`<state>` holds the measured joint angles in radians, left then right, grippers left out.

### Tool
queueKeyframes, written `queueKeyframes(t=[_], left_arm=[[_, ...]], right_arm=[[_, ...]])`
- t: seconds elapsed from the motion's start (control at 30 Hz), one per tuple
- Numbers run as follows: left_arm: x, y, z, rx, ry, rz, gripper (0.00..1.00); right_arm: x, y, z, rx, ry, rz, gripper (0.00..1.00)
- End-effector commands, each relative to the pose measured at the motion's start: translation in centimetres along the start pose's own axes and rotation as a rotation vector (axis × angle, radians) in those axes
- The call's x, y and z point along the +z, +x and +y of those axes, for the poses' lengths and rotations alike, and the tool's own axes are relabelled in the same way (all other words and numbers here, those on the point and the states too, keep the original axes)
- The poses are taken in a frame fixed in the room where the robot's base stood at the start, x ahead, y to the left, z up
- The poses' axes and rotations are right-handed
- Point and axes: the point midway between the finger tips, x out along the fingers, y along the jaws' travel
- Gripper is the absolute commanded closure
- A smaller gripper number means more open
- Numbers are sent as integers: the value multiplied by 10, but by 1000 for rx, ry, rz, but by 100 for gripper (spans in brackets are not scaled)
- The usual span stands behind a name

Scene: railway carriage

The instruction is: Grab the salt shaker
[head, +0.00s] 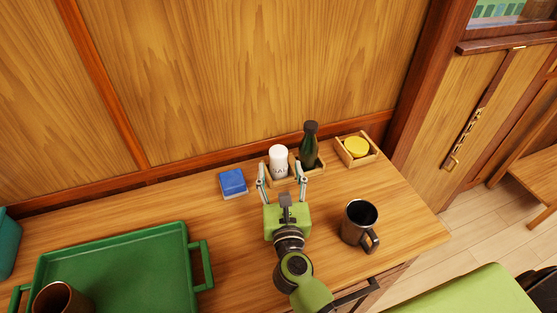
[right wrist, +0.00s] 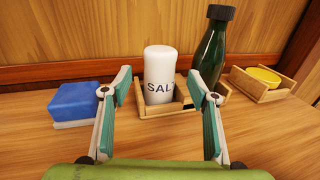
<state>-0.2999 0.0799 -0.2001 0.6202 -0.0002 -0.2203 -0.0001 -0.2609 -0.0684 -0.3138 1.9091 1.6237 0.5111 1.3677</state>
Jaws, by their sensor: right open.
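The white salt shaker (head: 279,160) stands upright in a small wooden tray (head: 292,176) by the back wall. A dark green bottle (head: 310,146) with a black cap stands to its right in the same tray. My left gripper is not in view.
A blue block (head: 232,181) lies left of the tray. A yellow round item (head: 356,147) sits in a second wooden box (head: 369,158) to the right. A dark mug (head: 359,222) stands right of my arm. A green tray (head: 120,262) with a brown cup (head: 62,300) is at left.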

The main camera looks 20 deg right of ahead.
Motion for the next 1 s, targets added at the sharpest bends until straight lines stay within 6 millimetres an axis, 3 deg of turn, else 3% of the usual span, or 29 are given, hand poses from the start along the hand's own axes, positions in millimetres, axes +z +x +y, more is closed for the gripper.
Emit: queueKeyframes(t=[0.3,0.6,0.8,1.0], left_arm=[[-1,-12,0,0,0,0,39],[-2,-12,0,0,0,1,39],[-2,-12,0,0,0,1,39],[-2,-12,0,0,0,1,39]], right_arm=[[-2,43,0,0,-1,-2,46],[-3,48,0,0,0,-1,46],[-3,48,0,0,0,-1,91],[-3,48,0,0,0,-1,91]])
